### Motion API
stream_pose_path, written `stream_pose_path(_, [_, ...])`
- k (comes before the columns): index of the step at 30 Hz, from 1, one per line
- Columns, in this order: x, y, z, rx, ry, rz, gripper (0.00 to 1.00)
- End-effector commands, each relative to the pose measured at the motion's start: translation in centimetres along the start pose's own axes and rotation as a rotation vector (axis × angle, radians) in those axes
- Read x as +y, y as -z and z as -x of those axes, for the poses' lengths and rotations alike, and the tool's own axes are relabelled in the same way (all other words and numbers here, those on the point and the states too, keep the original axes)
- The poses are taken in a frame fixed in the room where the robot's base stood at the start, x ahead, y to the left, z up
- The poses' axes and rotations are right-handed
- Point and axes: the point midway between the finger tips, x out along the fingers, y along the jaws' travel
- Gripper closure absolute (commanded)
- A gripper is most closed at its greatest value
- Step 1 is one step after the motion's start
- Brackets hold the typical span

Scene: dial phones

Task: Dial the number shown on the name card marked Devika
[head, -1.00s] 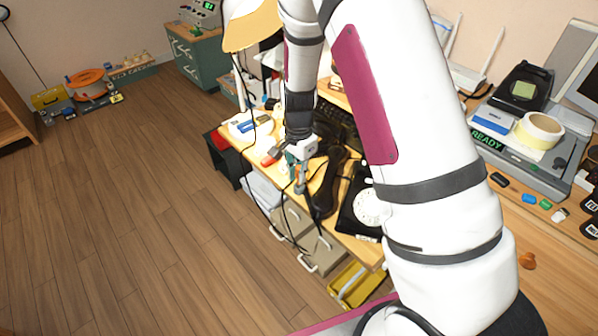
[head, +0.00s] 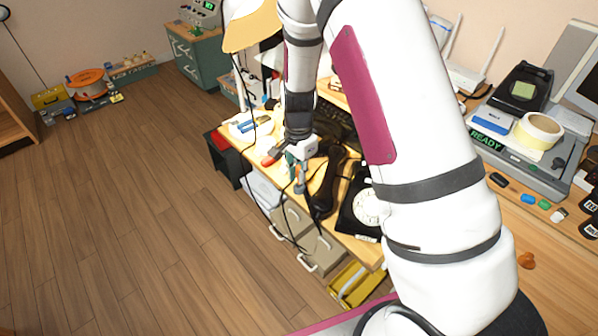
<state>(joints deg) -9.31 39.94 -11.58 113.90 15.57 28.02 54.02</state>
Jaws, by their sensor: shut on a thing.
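A black phone (head: 350,222) with a white round dial (head: 369,207) sits near the desk's front edge, partly behind my arm. No name card marked Devika can be made out.
A dark keyboard (head: 336,122) lies behind the handset. A red-tipped object (head: 270,159) and a lamp with a tan shade (head: 252,27) are to the left. Black cables hang over the front edge above grey drawers (head: 322,252). Open floor lies left.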

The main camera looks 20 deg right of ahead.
Motion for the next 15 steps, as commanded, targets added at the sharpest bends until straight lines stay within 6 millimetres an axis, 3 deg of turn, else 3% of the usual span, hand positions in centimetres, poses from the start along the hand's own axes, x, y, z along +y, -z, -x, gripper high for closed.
stream_pose_path(15, [0.00, 0.00, -0.82, -0.001, -0.001, 0.000, 1.00])
